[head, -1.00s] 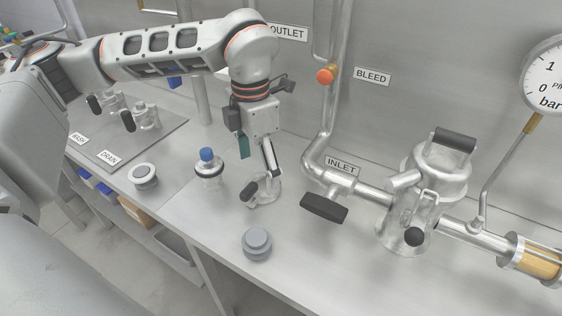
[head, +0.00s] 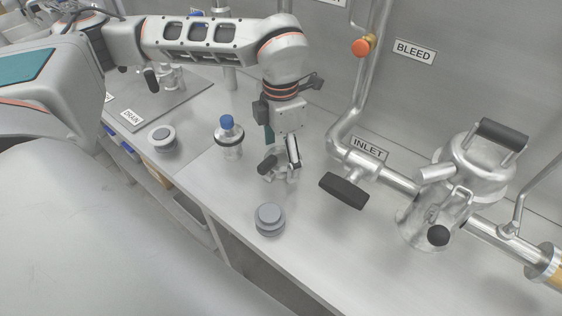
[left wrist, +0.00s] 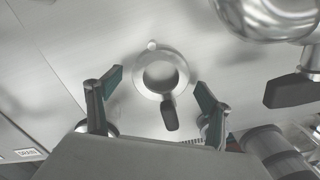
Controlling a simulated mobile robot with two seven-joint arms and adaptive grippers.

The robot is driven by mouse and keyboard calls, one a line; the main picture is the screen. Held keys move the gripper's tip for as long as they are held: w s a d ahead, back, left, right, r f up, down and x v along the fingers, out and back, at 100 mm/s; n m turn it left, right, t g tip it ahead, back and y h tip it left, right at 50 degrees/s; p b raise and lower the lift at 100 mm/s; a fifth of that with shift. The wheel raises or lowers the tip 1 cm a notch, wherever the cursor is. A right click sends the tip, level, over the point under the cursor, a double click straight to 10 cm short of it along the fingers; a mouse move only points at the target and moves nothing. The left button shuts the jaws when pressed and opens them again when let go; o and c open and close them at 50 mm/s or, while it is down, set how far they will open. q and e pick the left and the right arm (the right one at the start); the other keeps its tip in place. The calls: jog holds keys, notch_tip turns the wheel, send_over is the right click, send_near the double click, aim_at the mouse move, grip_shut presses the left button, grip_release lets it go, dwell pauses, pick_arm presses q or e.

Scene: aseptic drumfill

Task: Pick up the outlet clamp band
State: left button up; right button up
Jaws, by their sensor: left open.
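The outlet clamp band is a metal ring with a black handle. It lies on the steel bench in the left wrist view (left wrist: 142,79), and in the head view (head: 268,178) my gripper partly covers it. My left gripper (head: 281,158) is open above the band. In the left wrist view its two fingers (left wrist: 158,92) stand either side of the ring, apart from it, with the black handle pointing back between them. I cannot tell how high the fingertips are above the bench. My right gripper is in neither view.
A grey stacked round part (head: 270,219) stands in front of the band. A blue-capped bottle (head: 229,139) and a grey-topped round part (head: 162,139) stand to its left. The inlet valve's black handle (head: 344,190) and a steel vessel (head: 440,200) are to the right.

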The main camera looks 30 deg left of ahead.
pick_arm(q)
jog(key=shift+f, duration=0.15)
jog(key=c, duration=1.3)
jog(key=shift+c, duration=0.2)
